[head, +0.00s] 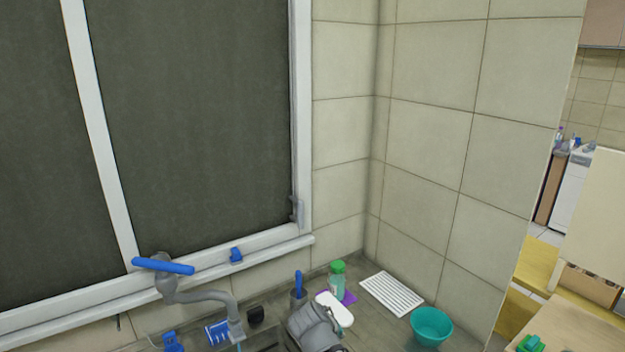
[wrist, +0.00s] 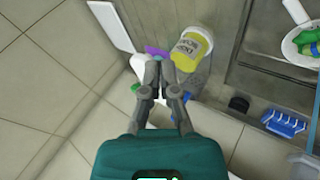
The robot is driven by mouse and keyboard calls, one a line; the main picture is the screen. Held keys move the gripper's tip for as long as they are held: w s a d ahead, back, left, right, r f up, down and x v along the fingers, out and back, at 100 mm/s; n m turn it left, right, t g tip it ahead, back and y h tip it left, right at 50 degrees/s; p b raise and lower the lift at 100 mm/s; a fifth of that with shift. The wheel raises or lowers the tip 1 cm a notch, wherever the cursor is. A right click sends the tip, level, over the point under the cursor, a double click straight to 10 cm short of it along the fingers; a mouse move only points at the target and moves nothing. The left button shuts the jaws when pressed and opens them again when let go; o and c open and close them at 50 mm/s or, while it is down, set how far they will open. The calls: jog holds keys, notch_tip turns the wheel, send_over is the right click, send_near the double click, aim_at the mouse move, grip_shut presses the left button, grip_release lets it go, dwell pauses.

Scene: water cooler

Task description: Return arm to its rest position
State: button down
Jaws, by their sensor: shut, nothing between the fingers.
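My gripper (wrist: 161,66) shows in the wrist view with its two grey fingers brought together at the tips and nothing between them. It points down over the counter by the tiled corner. A yellow-and-white container (wrist: 191,46) lies in the picture just right of the fingertips; I cannot tell the gap between them. In the head view, a grey part that looks like my arm (head: 315,328) shows at the bottom edge, and my fingers cannot be made out there.
The counter holds a green-capped bottle (head: 337,280), a white ribbed rack (head: 391,294) and a teal bowl (head: 431,325). A grey faucet with a blue handle (head: 163,265) stands left, below the window. Tiled walls close the corner.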

jog(key=s+d+f+m+g+y, duration=0.4)
jog(key=s+d+m+g, duration=0.1)
jog(key=d, duration=0.5)
jog(key=shift+s+d+g+y, duration=0.25)
jog(key=shift+s+g+y, duration=0.15)
jog(key=shift+s+g, duration=0.15)
jog(key=shift+a, duration=0.1)
